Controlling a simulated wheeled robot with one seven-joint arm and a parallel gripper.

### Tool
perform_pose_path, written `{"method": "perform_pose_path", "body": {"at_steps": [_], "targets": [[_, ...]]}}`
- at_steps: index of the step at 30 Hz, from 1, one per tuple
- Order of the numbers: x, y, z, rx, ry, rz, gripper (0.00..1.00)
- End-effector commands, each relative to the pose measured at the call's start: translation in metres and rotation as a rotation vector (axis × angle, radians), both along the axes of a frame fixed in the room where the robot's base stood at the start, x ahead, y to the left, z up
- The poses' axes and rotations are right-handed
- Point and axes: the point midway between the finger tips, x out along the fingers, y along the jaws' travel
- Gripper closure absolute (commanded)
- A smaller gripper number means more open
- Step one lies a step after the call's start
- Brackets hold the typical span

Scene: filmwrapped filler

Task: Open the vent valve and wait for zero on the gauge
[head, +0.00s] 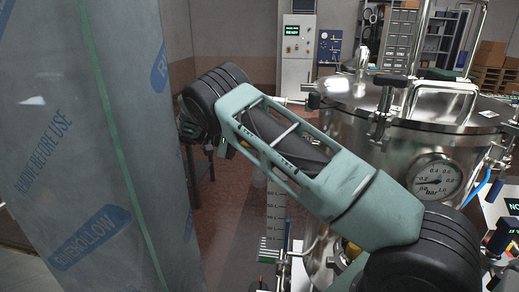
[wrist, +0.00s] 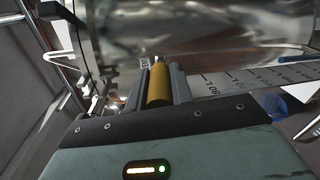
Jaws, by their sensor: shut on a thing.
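The steel filler vessel (head: 345,128) stands at the right in the head view. Its round white gauge (head: 437,178), marked in bar, is on the front. The dark needle points left, apparently low on the scale; its exact reading is too small to tell. In the wrist view my gripper (wrist: 160,82) is shut on a yellow cylindrical handle (wrist: 158,88), apparently the vent valve's, close below the vessel's curved wall (wrist: 200,30). In the head view my arm hides the gripper; a bit of yellow shows behind the arm. How far the valve is turned cannot be seen.
A tall film-wrapped panel (head: 85,150) with blue printing fills the left, close to my arm. A graduated scale (wrist: 225,84) runs right of the handle. A blue hose (head: 476,193) hangs right of the gauge. A cabinet (head: 298,60) with a lit display stands behind.

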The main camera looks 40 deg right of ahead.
Motion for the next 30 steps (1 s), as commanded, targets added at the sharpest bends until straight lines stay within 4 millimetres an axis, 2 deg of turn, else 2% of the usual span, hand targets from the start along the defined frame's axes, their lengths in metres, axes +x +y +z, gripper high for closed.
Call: {"method": "perform_pose_path", "body": {"at_steps": [6,19,20,22,30], "targets": [[0.0092,0.0003,-0.0030,-0.029,0.032,0.003,1.00],[0.0104,0.0004,-0.0025,-0.033,0.038,0.002,1.00],[0.0103,0.0004,-0.0026,-0.033,0.038,0.002,0.75],[0.0102,0.0003,-0.0027,-0.033,0.038,0.002,0.56],[0.0101,0.0001,-0.0027,-0.032,0.038,0.001,0.56]]}}
